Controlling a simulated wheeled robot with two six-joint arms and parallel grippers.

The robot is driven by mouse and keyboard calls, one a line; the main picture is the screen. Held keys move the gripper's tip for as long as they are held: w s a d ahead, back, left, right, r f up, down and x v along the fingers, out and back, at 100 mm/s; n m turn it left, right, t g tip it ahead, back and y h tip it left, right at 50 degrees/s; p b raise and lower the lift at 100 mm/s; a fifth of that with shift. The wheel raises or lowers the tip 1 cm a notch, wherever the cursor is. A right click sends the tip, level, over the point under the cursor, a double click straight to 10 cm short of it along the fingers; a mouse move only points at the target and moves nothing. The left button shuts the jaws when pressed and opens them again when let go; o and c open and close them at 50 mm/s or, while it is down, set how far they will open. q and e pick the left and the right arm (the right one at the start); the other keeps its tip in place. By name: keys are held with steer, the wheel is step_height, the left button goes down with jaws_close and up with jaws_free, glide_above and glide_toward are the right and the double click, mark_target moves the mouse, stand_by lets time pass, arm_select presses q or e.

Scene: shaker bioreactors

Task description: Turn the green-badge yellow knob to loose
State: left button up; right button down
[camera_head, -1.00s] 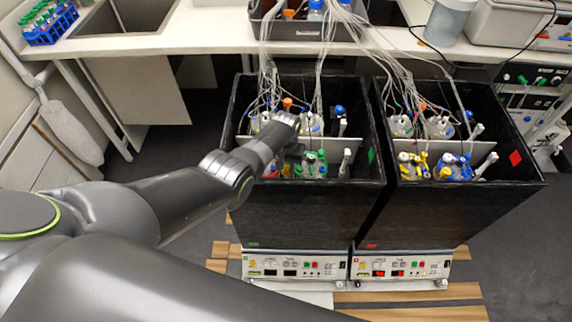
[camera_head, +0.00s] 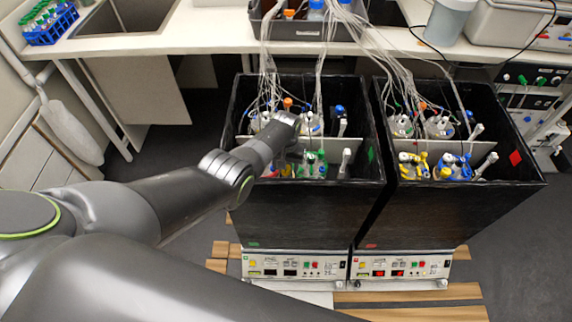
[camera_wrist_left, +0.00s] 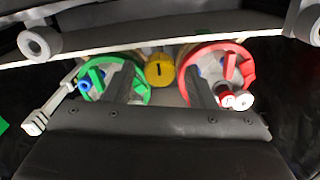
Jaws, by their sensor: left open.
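The yellow knob (camera_wrist_left: 160,71) has a dark upright mark and sits between a green-ringed vessel (camera_wrist_left: 138,92) and a red-ringed vessel (camera_wrist_left: 238,62) in the left wrist view. My left gripper (camera_wrist_left: 162,86) is open, its two dark fingers on either side of the knob's line, with no contact visible. In the head view my left gripper (camera_head: 292,145) reaches down into the left black box (camera_head: 300,205), which bears a green badge (camera_head: 370,155). My arm hides the knob there. The green badge also shows at the wrist view's left edge (camera_wrist_left: 3,127). My right gripper is not in view.
A second black box (camera_head: 450,215) with a red badge (camera_head: 515,158) stands to the right. Bundles of tubes (camera_head: 320,60) run from both boxes up to a grey bin (camera_head: 297,29) on the bench. A pale divider (camera_head: 328,143) crosses the left box.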

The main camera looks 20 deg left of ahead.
arm_select(q)
steer(key=shift+r+p, duration=0.35)
steer(key=shift+r, duration=0.15)
step_height(320, 180, up, 7)
steer(key=shift+r+p, duration=0.2)
steer(key=shift+p, duration=0.95)
step_height(320, 180, up, 9)
